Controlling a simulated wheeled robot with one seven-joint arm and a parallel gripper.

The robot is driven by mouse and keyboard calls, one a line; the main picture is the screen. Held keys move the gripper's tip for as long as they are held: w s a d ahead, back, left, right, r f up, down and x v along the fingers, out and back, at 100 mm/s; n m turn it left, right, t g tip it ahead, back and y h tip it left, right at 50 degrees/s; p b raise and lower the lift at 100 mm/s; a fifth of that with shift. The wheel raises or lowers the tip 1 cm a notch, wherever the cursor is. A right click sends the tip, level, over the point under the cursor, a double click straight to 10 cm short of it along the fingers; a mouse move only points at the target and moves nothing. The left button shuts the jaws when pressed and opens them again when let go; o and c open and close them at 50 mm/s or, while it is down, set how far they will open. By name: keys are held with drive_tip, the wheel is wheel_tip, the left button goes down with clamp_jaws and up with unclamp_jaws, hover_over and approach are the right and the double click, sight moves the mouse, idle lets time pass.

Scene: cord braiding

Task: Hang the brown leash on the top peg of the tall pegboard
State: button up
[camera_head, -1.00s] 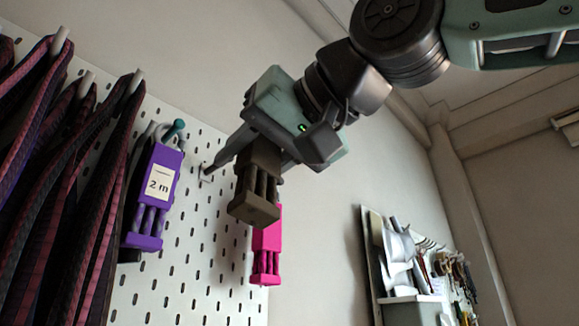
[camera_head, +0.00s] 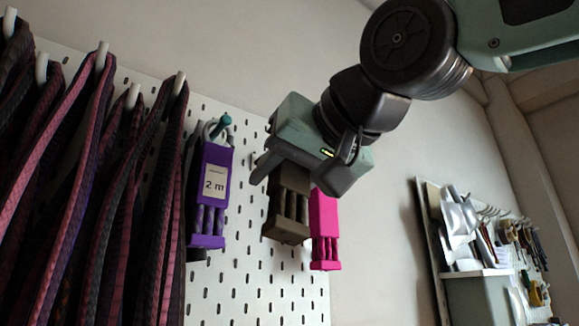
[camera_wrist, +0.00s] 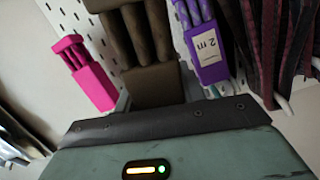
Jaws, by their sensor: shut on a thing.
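The brown leash (camera_head: 287,213) is a thick bundle hanging below my gripper (camera_head: 262,170), in front of the white pegboard (camera_head: 232,272). My gripper is shut on it near its top; the fingers are partly hidden. The leash also fills the upper middle of the wrist view (camera_wrist: 150,85). A purple leash (camera_head: 210,190) with a "2 m" label hangs on a peg to its left. A pink leash (camera_head: 324,230) hangs to its right, its top hidden behind my gripper. I cannot tell whether the brown leash touches a peg.
Several dark red and purple straps (camera_head: 85,190) hang from white pegs at the left. A second board (camera_head: 432,230) with tools stands at the far right.

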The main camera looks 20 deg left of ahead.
drive_tip(key=shift+r+p+x, duration=0.2)
drive_tip(key=shift+p+x, duration=0.35)
drive_tip(key=shift+x, duration=0.75)
drive_tip(key=shift+r+p+x, duration=0.25)
drive_tip(key=shift+p+x, duration=0.3)
drive_tip(key=shift+x, duration=0.8)
drive_tip(key=shift+w+a+f+b, duration=0.5)
drive_tip(key=shift+w+a, duration=0.05)
drive_tip(key=o, duration=1.2)
drive_tip(key=shift+o, duration=0.2)
drive_tip(key=b+v, duration=0.5)
drive_tip(key=v, duration=1.2)
drive_tip(key=shift+s+b, duration=0.25)
drive_tip(key=shift+b, duration=0.05)
